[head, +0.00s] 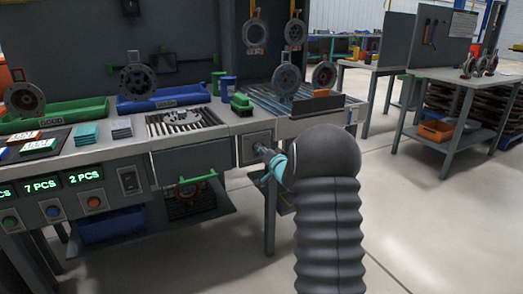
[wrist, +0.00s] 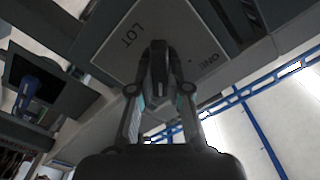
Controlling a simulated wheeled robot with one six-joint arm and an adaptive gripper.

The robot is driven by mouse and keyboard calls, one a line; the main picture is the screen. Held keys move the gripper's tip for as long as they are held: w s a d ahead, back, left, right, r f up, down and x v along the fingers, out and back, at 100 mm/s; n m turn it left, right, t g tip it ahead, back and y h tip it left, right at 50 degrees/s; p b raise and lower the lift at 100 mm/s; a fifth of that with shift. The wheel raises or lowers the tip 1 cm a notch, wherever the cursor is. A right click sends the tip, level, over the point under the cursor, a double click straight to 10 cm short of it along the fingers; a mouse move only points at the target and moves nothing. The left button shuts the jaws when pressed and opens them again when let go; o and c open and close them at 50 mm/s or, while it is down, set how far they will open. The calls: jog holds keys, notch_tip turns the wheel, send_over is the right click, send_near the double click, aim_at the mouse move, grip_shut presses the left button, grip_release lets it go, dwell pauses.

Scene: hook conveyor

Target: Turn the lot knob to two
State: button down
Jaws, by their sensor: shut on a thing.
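The lot plate (head: 252,148) is a grey square on the bench's front face in the head view. In the wrist view the plate (wrist: 109,52) shows the word LOT at upper left and ONE, turned in the picture, at right. The dark lot knob (wrist: 158,68) stands at the plate's middle, between my fingers. My gripper (wrist: 158,62) is shut on the knob. In the head view my gripper (head: 268,160) is at the plate, partly behind my own arm, and hides the knob. No label TWO is readable; which mark the knob points to I cannot tell.
The bench carries a green bin (head: 80,112), a blue bin (head: 170,103) and a slotted tray (head: 185,122). Round metal parts hang on hooks above it. Lit counters and buttons (head: 94,202) are on the front at left. Open floor (head: 430,220) lies to the right.

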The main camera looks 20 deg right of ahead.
jog(key=shift+r+m, duration=0.15)
jog(key=shift+m, duration=0.25)
jog(key=shift+d, duration=0.1)
jog(key=c, duration=1.1)
grip_release()
jog(key=s, duration=1.2)
jog(key=shift+d, duration=0.2)
